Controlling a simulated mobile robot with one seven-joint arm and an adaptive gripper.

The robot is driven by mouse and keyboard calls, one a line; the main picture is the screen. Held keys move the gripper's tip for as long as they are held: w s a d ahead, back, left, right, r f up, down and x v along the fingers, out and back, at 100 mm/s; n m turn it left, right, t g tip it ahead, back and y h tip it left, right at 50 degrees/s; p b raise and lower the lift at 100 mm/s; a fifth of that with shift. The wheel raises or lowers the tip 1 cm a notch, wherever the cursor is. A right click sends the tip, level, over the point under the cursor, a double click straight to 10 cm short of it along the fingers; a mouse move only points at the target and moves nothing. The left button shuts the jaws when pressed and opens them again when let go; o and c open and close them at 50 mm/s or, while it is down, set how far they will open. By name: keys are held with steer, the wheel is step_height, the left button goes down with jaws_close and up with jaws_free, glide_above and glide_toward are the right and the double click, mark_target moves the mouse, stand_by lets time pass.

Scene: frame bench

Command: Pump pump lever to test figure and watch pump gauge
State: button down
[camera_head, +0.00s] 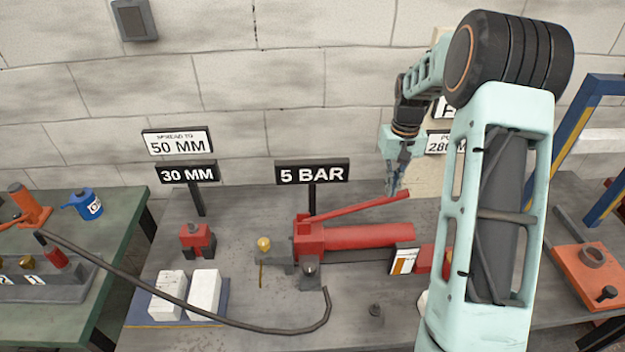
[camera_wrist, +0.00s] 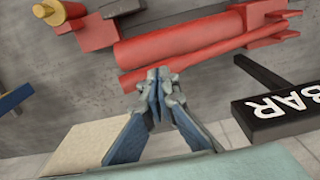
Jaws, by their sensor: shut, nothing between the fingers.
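The red pump (camera_head: 365,236) lies on the grey bench, its long cylinder pointing right. Its thin red pump lever (camera_head: 360,207) slants up to the right above the cylinder. The lever also shows in the wrist view (camera_wrist: 222,53) beside the cylinder (camera_wrist: 175,44). The pump gauge display (camera_head: 312,172) reads 5 BAR and stands behind the pump. My gripper (camera_head: 393,190) is shut and empty, pointing down by the lever's free end. In the wrist view the closed fingertips (camera_wrist: 158,76) are close to that end; I cannot tell whether they touch.
A sign reading 50 MM (camera_head: 178,141) stands above a 30 MM display (camera_head: 187,173) at left. A sign behind my arm (camera_head: 438,143) is partly hidden. A black hose (camera_head: 200,308) crosses the bench front, by white blocks (camera_head: 205,292). A blue frame (camera_head: 585,150) stands right.

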step_height(320, 180, down, 8)
steer(key=b, duration=0.4)
steer(key=shift+f+b, duration=0.1)
steer(key=shift+b, duration=0.2)
step_height(320, 180, up, 8)
steer(key=p, duration=0.5)
steer(key=shift+r, duration=0.25)
steer(key=shift+f, duration=0.1)
steer(key=shift+r+p, duration=0.2)
steer(key=shift+p, duration=0.15)
steer(key=shift+f, duration=0.1)
stand_by(1.5)
steer(key=shift+f, duration=0.1)
stand_by(0.7)
step_height(320, 180, down, 8)
steer(key=b, duration=0.5)
steer(key=shift+f+b, duration=0.15)
steer(key=shift+b, duration=0.15)
steer(key=shift+d+r+p, duration=0.1)
steer(key=shift+r+p, duration=2.65)
steer(key=shift+r, duration=1.5)
